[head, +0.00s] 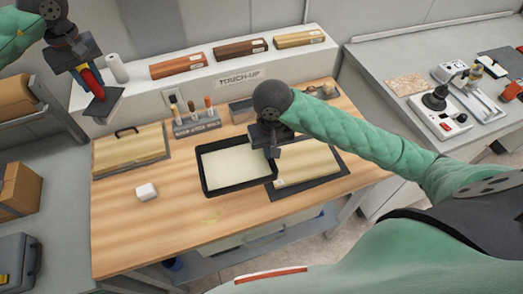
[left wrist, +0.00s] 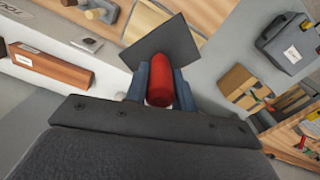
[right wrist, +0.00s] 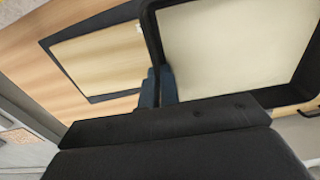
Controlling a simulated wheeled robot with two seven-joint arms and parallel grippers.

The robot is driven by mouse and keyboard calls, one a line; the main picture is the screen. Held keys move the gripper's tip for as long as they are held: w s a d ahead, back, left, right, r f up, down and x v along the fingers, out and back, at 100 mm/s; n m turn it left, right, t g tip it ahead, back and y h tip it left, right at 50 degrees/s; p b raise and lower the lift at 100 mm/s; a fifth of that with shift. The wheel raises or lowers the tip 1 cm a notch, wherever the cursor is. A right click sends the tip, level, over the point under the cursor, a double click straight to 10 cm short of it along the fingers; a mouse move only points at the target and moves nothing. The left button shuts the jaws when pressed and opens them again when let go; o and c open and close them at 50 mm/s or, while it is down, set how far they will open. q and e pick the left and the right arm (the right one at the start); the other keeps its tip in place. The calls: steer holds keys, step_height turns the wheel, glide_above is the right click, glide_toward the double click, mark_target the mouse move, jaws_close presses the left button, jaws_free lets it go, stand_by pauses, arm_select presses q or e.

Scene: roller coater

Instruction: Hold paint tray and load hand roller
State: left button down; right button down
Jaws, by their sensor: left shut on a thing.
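The black paint tray (head: 205,176) holds pale cream paint and lies in the middle of the wooden worktop. In the right wrist view its dark rim (right wrist: 152,35) runs down between my right fingers. My right gripper (right wrist: 157,88) is closed on that rim; in the head view it stands over the tray's right side. My left gripper (left wrist: 160,85) is shut on a red-handled tool (left wrist: 158,88) with a flat dark square plate, held in the air at upper left in the head view (head: 102,106). I cannot make out a roller on this tool.
A pale board on a dark mat (head: 333,182) lies right of the tray. A tool rack (head: 197,122) and the touch-up shelf (head: 210,82) stand behind.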

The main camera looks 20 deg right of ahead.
mark_target(249, 151)
steer(key=shift+s+d+r, duration=0.1)
steer(key=shift+d, duration=0.05)
stand_by(0.3)
